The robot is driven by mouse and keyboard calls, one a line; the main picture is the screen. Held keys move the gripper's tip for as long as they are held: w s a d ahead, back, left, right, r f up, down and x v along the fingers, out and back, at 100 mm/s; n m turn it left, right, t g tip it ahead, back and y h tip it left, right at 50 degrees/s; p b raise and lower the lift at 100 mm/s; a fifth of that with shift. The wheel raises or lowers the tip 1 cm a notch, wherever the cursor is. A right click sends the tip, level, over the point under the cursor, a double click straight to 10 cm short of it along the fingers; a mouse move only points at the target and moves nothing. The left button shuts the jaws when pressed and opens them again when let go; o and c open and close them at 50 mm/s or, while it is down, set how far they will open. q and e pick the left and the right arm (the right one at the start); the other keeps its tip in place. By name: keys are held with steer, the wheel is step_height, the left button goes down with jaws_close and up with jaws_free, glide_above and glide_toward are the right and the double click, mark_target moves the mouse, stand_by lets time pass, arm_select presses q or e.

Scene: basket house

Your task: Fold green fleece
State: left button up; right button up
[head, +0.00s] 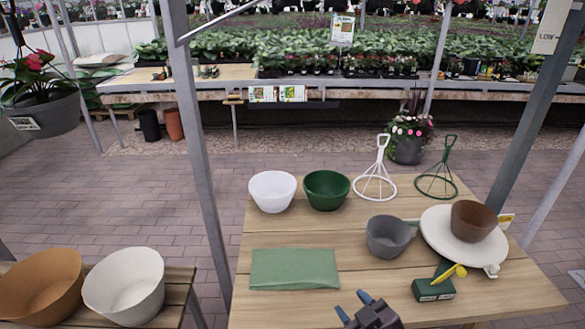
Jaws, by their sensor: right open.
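The green fleece (294,269) lies flat as a rectangle on the wooden table, left of its middle and near the front. My right gripper (352,304) comes in at the bottom edge, just to the right of and nearer than the fleece. Its two fingertips are apart, with nothing seen between them, and it looks clear of the fleece. My left gripper is not in view.
On the table (345,255) stand a white bowl (272,191), a green bowl (326,190), two wire stands, a grey pot (388,237), a white plate (440,233) with a brown pot, and a small green box (433,288). A metal post (198,140) rises at the left.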

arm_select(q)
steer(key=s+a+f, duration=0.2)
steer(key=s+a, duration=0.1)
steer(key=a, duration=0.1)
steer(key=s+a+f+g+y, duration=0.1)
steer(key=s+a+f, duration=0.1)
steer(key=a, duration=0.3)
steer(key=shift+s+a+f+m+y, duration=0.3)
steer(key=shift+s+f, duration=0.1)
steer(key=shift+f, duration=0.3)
arm_select(e)
steer(key=s+d+f+m+g+h, duration=0.1)
steer(key=s+d+f+m+h, duration=0.5)
steer(key=s+d+f, duration=0.6)
steer(key=s+d+m, duration=0.1)
steer(key=d, duration=0.2)
steer(key=shift+s+d+f+g, duration=0.15)
steer(key=shift+s+f+g, duration=0.25)
